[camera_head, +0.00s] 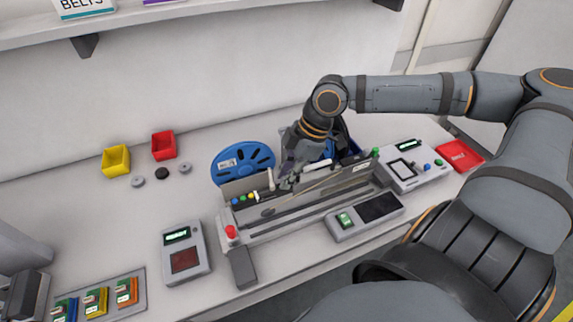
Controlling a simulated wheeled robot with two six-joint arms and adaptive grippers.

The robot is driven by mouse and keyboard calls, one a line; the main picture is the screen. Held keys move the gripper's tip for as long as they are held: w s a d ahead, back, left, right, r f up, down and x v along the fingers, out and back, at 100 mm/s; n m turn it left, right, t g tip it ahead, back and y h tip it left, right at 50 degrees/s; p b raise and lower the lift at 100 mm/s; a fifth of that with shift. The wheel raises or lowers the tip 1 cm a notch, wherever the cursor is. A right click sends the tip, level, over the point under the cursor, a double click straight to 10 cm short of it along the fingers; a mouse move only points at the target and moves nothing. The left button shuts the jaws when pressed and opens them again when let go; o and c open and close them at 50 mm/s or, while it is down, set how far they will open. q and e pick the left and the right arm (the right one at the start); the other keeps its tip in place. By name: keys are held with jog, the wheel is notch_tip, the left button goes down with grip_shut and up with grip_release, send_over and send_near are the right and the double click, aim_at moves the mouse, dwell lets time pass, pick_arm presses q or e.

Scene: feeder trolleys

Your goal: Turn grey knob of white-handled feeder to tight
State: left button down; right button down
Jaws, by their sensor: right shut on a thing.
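The feeder with the white handle (318,165) sits in the long grey feeder bank (310,205) on the bench. My right gripper (287,181) reaches down over the bank from behind, just left of the white handle. It is shut on a small part there, which looks like the grey knob; the fingers hide most of it, so its turn position cannot be read. A dark part of my left arm and gripper (24,294) shows at the lower left edge, away from the bank, its jaws unclear.
A blue reel (243,163) stands behind the bank. A red button (230,232) is at its left end. Control boxes stand at front (366,215) and right (411,166). Yellow (116,161) and red (164,146) bins stand at the back left.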

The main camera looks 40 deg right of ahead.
pick_arm(q)
jog(key=shift+r, duration=0.3)
pick_arm(e)
jog(key=c, duration=1.2)
grip_release()
pick_arm(q)
jog(key=shift+d, duration=0.1)
pick_arm(e)
notch_tip(320, 180, up, 6)
jog(key=shift+d+r, duration=0.1)
jog(key=shift+r, duration=1.9)
